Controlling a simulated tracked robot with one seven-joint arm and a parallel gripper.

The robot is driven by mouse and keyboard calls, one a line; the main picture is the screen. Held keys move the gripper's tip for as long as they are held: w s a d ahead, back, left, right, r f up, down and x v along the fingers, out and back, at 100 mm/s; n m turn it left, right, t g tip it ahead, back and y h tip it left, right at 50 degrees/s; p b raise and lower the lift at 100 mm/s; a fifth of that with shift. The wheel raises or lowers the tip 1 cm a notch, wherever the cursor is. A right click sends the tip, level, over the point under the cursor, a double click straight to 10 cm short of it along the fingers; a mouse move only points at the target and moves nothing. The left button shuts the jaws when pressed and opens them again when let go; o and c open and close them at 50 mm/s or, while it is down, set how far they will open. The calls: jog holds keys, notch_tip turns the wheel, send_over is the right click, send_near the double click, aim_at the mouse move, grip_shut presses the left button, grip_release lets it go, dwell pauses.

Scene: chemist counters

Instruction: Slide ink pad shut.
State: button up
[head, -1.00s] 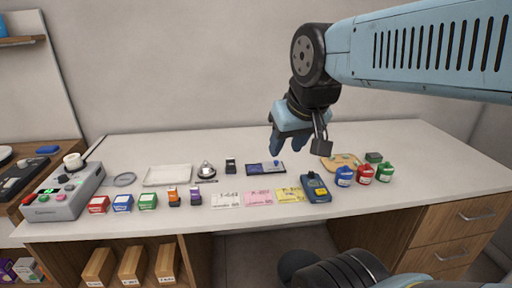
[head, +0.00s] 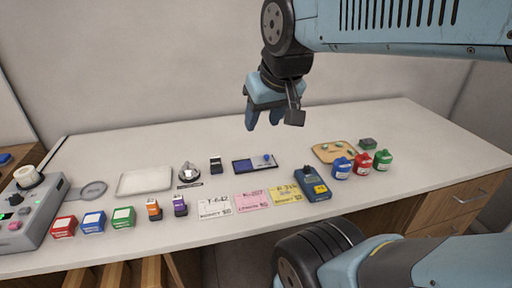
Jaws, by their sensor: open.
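The ink pad (head: 243,167) is a flat, dark blue rectangle lying on the white counter, a little right of the middle of the head view. A pale grey section shows at its right part, with a small blue knob (head: 267,157) on it. My gripper (head: 264,125) hangs in the air above and behind the pad, fingers pointing down. Its two blue fingers are apart with nothing between them. It does not touch the pad.
In front of the pad lie white, pink (head: 262,201) and yellow slips. A dark stamp (head: 215,165) and a bell (head: 189,174) stand left. A blue-yellow device (head: 312,181), a tan board (head: 326,152) and coloured bottles (head: 362,163) stand right. The counter behind is clear.

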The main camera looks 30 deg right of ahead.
jog(key=w+d+f+m+g, duration=0.2)
jog(key=w+d+m, duration=0.1)
jog(key=w, duration=0.3)
jog(key=w+d+f+m+g, duration=0.1)
jog(key=w+d+m, duration=0.15)
jog(key=w, duration=0.35)
jog(key=m+g, duration=0.3)
jog(key=m, duration=0.3)
send_over(263, 159)
jog(key=s, duration=0.1)
notch_tip(263, 159, down, 10)
jog(key=shift+n, duration=0.25)
jog(key=f, duration=1.3)
jog(key=shift+d, duration=0.4)
jog(key=shift+c, duration=0.3)
grip_shut()
